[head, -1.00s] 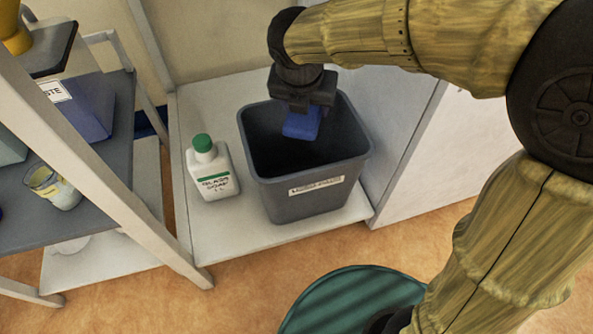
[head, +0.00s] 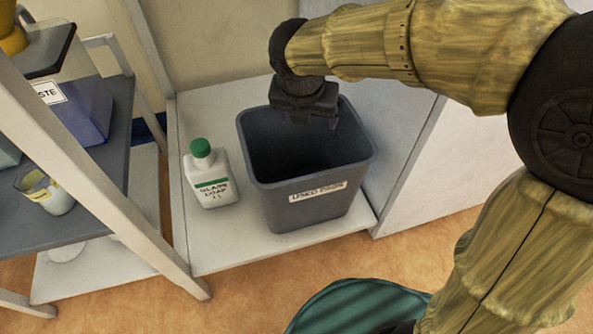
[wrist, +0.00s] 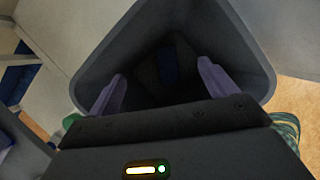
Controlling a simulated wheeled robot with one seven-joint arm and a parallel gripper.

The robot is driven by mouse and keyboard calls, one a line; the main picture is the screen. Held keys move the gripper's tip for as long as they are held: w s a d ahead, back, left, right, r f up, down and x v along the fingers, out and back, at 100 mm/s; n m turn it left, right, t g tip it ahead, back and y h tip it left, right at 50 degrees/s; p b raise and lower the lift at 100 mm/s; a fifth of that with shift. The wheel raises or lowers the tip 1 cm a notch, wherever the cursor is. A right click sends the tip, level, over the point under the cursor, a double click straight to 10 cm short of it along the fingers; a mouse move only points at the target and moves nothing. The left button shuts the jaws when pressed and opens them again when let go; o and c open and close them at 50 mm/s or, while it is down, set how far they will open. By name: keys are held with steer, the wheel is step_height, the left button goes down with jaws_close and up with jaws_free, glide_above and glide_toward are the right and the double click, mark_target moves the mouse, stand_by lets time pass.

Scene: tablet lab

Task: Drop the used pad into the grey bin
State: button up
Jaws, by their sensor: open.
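The grey bin (head: 312,206) stands upright on a white shelf, with a label on its front reading something like "used pads". My gripper (head: 307,118) is over the bin's mouth. In the wrist view my gripper (wrist: 160,92) is open, its two purple fingers apart with nothing between them. The wrist view looks down into the bin (wrist: 90,75). A dark blue shape, which looks like the used pad (wrist: 167,66), lies in the dark at the bottom of the bin. The head view does not show the pad; the bin's inside is dark there.
A white bottle with a green cap (head: 211,178) stands on the shelf just left of the bin. A trolley with a glass beaker (head: 46,192) and a blue box marked as waste (head: 85,108) is at the left. A white panel stands close on the bin's right.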

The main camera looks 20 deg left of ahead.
steer(key=shift+r, duration=0.1)
steer(key=p+v, duration=0.6)
steer(key=v, duration=0.1)
steer(key=shift+r+p, duration=0.2)
steer(key=shift+p, duration=0.1)
steer(key=shift+s, duration=0.15)
stand_by(0.7)
